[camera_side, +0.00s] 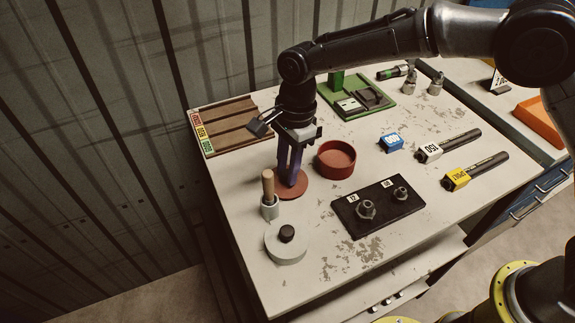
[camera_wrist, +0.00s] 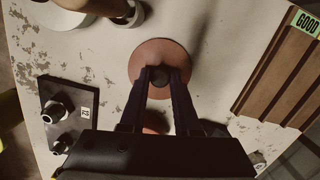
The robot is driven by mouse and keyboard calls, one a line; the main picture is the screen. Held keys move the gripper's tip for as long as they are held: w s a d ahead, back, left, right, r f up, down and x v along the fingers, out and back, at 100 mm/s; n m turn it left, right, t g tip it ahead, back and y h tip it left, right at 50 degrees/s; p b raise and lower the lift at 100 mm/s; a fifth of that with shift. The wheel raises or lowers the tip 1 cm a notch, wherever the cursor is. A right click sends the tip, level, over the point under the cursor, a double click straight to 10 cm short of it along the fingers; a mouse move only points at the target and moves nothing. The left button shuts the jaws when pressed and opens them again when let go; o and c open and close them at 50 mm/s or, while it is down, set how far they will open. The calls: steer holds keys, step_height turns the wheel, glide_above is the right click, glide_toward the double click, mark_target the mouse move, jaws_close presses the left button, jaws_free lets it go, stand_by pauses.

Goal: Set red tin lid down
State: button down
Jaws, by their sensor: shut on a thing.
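The red tin lid (camera_side: 299,190) is a flat red disc at or just above the bench top, left of the open red tin (camera_side: 336,159). My gripper (camera_side: 290,180) points straight down over it. In the wrist view the lid (camera_wrist: 146,54) lies beyond my fingertips (camera_wrist: 160,77), which are shut on its dark round knob. The knob is hidden by the fingers in the side view. I cannot tell whether the lid touches the bench. The tin is mostly hidden behind my gripper in the wrist view.
A pale round lid with a black knob (camera_side: 286,234) and a cup with a wooden-handled tool (camera_side: 269,199) stand close in front. A black plate with fittings (camera_side: 378,208) lies to the right. A wooden slotted tray (camera_side: 232,124) lies behind left. Bare bench lies between tin and plate.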

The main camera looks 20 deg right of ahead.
steer(key=shift+f, duration=0.15)
steer(key=c, duration=0.6)
jaws_free()
steer(key=r, duration=0.4)
steer(key=d+r, duration=0.1)
steer(key=r, duration=0.7)
steer(key=shift+w+d+r, duration=0.2)
